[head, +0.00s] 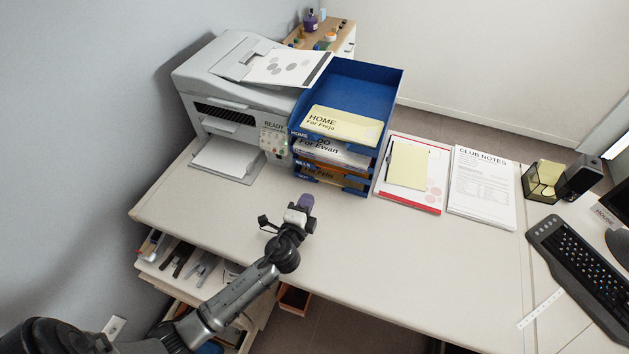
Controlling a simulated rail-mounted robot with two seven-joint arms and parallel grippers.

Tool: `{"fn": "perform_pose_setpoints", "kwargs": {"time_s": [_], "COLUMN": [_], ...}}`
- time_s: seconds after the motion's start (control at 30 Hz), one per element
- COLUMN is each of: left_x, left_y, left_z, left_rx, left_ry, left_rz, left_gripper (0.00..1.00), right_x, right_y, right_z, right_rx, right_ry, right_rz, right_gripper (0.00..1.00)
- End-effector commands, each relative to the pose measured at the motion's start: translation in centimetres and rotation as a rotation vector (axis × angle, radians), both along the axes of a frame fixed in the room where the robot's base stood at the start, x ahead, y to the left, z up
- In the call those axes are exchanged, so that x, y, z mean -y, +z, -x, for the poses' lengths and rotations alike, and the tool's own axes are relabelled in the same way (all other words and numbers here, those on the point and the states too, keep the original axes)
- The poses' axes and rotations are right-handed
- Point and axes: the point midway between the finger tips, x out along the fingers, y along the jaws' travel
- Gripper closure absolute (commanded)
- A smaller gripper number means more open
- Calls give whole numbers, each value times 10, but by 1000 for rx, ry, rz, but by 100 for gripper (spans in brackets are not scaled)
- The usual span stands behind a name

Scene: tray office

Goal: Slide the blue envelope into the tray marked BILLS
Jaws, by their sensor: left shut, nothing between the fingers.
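A blue stack of letter trays (365,84) stands at the back of the desk, beside the printer. The tray marked BILLS (302,163) is low in the stack; a tan envelope (320,173) shows at about its level. I cannot make out a blue envelope anywhere in the head view. My left gripper (306,203) is shut and empty, with purple at its tip, above the desk in front of the stack and apart from it. My right gripper is not in view.
A printer (240,85) stands left of the stack; a clipboard (410,172) and papers (482,186) lie right. The keyboard (580,276) is far right. The desk (400,260) is clear in front. An open drawer (190,265) is below left.

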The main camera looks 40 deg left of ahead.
Motion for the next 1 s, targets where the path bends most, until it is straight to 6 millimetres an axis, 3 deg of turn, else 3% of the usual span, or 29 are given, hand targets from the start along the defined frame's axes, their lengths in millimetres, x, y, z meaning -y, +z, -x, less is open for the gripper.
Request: {"fn": "perform_pose_setpoints", "kwargs": {"time_s": [0.17, 0.43, 1.0], "left_x": [8, 9, -22], "left_y": [-2, 0, -1], "left_z": [-1, -19, -113], "left_rx": [6, -8, -9], "left_ry": [52, -24, -22], "left_rz": [84, -64, -62], "left_gripper": [100, 100, 100], "right_x": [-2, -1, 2], "right_y": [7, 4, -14], "right_z": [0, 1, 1], "right_rx": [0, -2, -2], "right_ry": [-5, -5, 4], "right_rz": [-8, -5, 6], "right_gripper": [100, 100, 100]}}
